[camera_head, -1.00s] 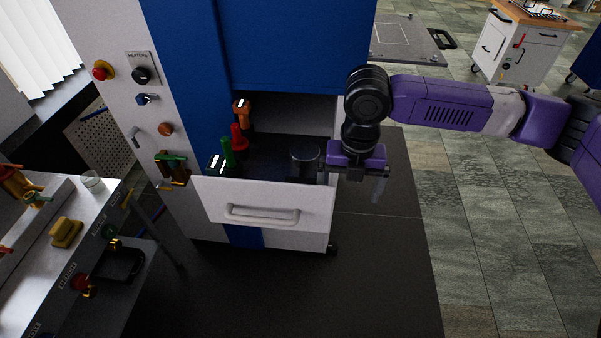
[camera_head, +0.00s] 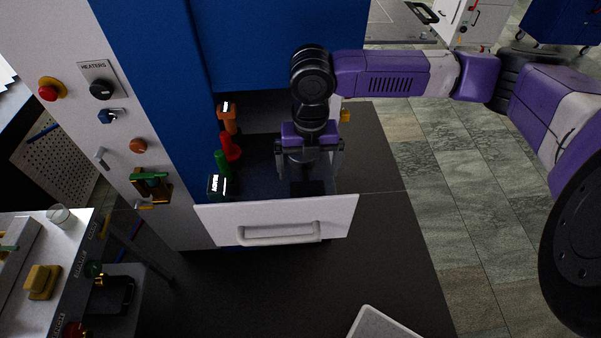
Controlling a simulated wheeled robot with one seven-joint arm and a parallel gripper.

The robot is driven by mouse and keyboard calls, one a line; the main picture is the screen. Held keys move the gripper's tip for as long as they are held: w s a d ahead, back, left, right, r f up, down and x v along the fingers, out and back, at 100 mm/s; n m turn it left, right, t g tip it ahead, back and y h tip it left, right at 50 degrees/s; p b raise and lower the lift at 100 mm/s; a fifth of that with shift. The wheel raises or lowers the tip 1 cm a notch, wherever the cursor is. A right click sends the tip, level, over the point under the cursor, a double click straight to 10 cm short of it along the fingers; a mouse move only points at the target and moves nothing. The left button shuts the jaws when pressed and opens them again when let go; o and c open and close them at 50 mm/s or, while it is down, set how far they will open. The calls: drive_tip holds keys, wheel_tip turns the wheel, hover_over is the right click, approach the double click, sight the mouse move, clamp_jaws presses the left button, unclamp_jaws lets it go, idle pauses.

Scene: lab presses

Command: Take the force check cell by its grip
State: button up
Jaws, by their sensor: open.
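My gripper (camera_head: 309,172) points down into the open drawer (camera_head: 275,222) of the blue and white press cabinet, near its right side. Its two fingers are apart, one on each side of a dark grey cylindrical body (camera_head: 308,157), which looks like the force check cell. The gripper's palm hides the top of this body, so I cannot see its grip or tell whether the fingers touch it. A black block or shadow lies just below it in the picture.
Left in the drawer stand a green-handled item (camera_head: 222,164), a red one (camera_head: 231,147) and an orange one (camera_head: 228,117). The drawer front with its handle stands nearest. A side bench (camera_head: 60,285) is at left; open floor lies right.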

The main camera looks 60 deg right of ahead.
sight(307, 186)
drive_tip(key=shift+s+a+f+p, duration=0.15)
drive_tip(key=shift+f+p, duration=0.35)
drive_tip(key=shift+f, duration=1.1)
drive_tip(key=shift+w+a+f+p, duration=0.1)
drive_tip(key=shift+f+p, duration=0.4)
drive_tip(key=shift+f, duration=1.05)
drive_tip(key=c, duration=1.3)
drive_tip(key=shift+r, duration=0.1)
drive_tip(key=shift+c, duration=1.3)
